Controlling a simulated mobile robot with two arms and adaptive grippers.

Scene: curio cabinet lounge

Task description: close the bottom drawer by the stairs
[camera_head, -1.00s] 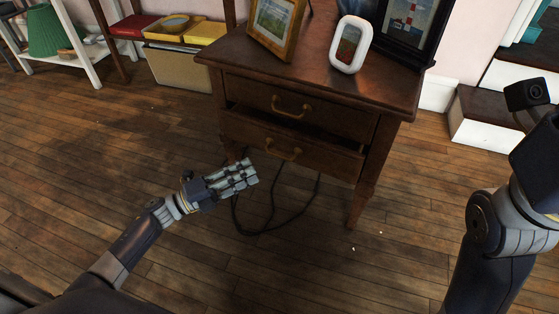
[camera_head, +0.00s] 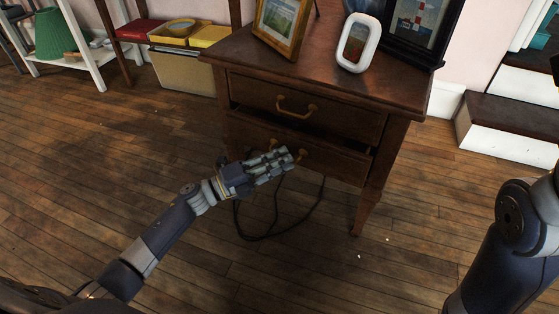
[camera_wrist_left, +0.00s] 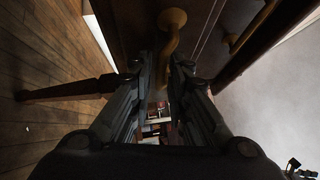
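The dark wooden nightstand (camera_head: 385,120) stands ahead, left of the white stair steps. Its bottom drawer (camera_head: 340,163) sticks out a little, with a dark gap above its front. My left gripper (camera_head: 284,158) is in front of this drawer and hides the middle of its brass handle (camera_head: 302,154). In the left wrist view, the fingers (camera_wrist_left: 160,75) are apart, with the brass handle (camera_wrist_left: 171,22) between them. I cannot tell whether they touch it. My right gripper is out of view; only part of my right arm shows.
The top drawer (camera_head: 310,105) looks shut. A picture frame (camera_head: 280,25), a white oval device (camera_head: 357,45) and a dark frame stand on top. A black cable (camera_head: 270,235) lies on the floor below. Stair steps (camera_head: 510,125) are at right; the front floor is clear.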

